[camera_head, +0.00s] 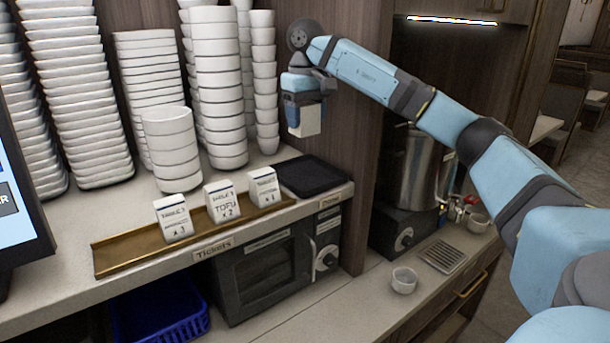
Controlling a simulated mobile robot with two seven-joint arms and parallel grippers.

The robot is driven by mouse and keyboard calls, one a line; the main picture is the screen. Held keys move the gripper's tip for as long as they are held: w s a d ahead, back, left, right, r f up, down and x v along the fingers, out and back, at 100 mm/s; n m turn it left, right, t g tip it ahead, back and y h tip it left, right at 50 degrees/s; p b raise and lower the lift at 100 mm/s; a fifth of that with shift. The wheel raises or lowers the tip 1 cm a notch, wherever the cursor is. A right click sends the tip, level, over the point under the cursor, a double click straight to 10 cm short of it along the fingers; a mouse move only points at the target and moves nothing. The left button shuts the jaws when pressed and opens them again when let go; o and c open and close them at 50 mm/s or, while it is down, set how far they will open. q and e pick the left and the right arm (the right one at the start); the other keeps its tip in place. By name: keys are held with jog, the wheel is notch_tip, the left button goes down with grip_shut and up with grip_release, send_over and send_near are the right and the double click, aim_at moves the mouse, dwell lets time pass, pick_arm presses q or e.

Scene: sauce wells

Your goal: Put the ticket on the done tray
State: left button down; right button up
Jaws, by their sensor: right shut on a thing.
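My right gripper (303,99) points down and is shut on a white ticket (304,122). The ticket hangs upright in the air above the shelf; no writing on it can be made out. The done tray (312,176), flat and black, lies on the shelf below and slightly right of the ticket in the picture. It looks empty, and a label at the shelf edge by it seems to read "Done". My left gripper is out of view.
Tall stacks of white bowls (218,90) stand behind the rail. A microwave (265,275) and blue basket (160,315) are under the shelf. A steel pot (408,165) and small white cup (404,280) stand at right.

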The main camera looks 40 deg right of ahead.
notch_tip(320, 180, down, 9)
jog(key=shift+r, duration=0.2)
jog(key=shift+f, duration=2.35)
jog(key=shift+f, duration=0.2)
jog(key=o, duration=0.9)
jog(key=shift+o, duration=0.2)
jog(key=shift+r, duration=0.1)
